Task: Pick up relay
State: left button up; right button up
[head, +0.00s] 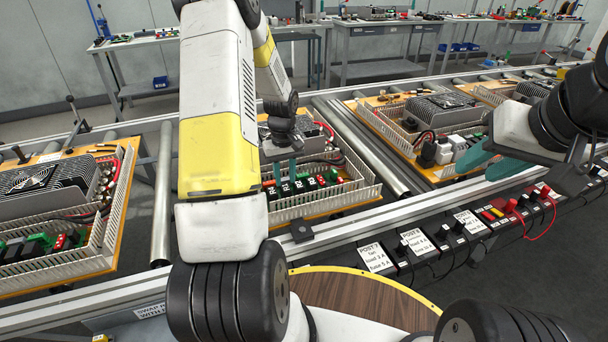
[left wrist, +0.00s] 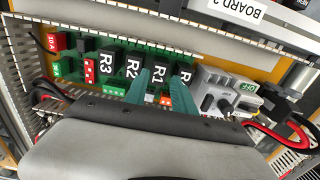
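Several black relays with white labels stand in a row on a green base on the middle board. The wrist view shows R3 (left wrist: 105,62), R2 (left wrist: 132,68) and R1 (left wrist: 158,78), plus another relay (left wrist: 184,75) whose label is partly hidden. My left gripper (left wrist: 162,80) points down over the row, its teal fingers open on either side of R1. In the head view it (head: 286,170) is above the relay row (head: 298,186). Whether the fingers touch R1 cannot be told. My right gripper (head: 492,166) is open and empty at the right, away from the relays.
A slotted white duct wall (head: 310,205) edges the board in front of the relays. A red 10A block (left wrist: 57,42) and a grey module (left wrist: 222,88) flank the row. Other boards lie left and right on the conveyor. Labelled posts (head: 374,257) stand along its front edge.

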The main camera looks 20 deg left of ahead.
aim_at(286, 187)
pick_arm(q)
jog(key=f, duration=0.5)
jog(key=shift+w+f, duration=0.2)
jog(key=shift+f, duration=0.05)
grip_shut()
notch_tip(286, 187, up, 10)
jog(key=shift+r, duration=0.1)
dwell(0.3)
jog(key=shift+r, duration=0.15)
jog(key=shift+r, duration=1.8)
